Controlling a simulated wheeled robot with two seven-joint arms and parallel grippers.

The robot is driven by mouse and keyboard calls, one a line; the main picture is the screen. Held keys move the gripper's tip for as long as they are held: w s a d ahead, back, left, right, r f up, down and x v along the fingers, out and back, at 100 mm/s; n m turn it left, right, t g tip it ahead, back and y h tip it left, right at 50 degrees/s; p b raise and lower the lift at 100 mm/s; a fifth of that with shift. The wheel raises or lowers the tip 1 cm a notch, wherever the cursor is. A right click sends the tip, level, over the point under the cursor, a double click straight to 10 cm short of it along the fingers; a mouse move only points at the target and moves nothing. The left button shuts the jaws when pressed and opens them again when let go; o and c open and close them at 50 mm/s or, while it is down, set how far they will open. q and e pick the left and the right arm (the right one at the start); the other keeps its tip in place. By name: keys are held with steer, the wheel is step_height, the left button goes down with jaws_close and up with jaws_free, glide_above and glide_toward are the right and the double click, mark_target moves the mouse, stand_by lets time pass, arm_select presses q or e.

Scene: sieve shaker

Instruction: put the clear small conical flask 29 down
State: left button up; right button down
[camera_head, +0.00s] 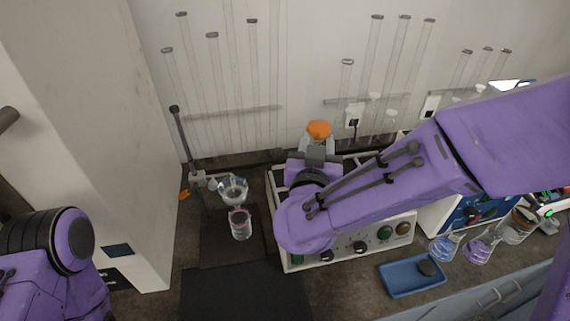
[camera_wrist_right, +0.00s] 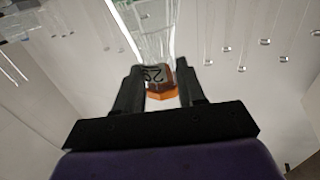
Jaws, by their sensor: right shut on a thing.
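The clear small conical flask 29 (camera_head: 304,143) has an orange top and shows at the back of the bench, behind the white-framed machine. My right gripper (camera_head: 316,155) is at it, and my right arm covers much of the machine in front. My left gripper is out of view; only part of the left arm shows.
The white machine (camera_head: 375,244) has several knobs. A blue tray (camera_head: 404,288) holds a dark round piece. Small flasks (camera_head: 444,247) stand at right. A clear glass vessel (camera_head: 240,224) stands by a rod stand at left. A black mat (camera_head: 240,292) lies bare in front.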

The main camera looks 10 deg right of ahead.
steer(key=w+a+f+p, duration=0.3)
steer(key=w+f+p, duration=0.1)
steer(key=w+f, duration=0.7)
steer(key=shift+w+a+f, duration=0.15)
steer(key=shift+a+f, duration=0.15)
steer(key=shift+f, duration=0.25)
steer(key=shift+f, duration=0.1)
steer(key=c, duration=0.7)
jaws_free()
steer(key=shift+f, duration=0.1)
steer(key=shift+o, duration=0.2)
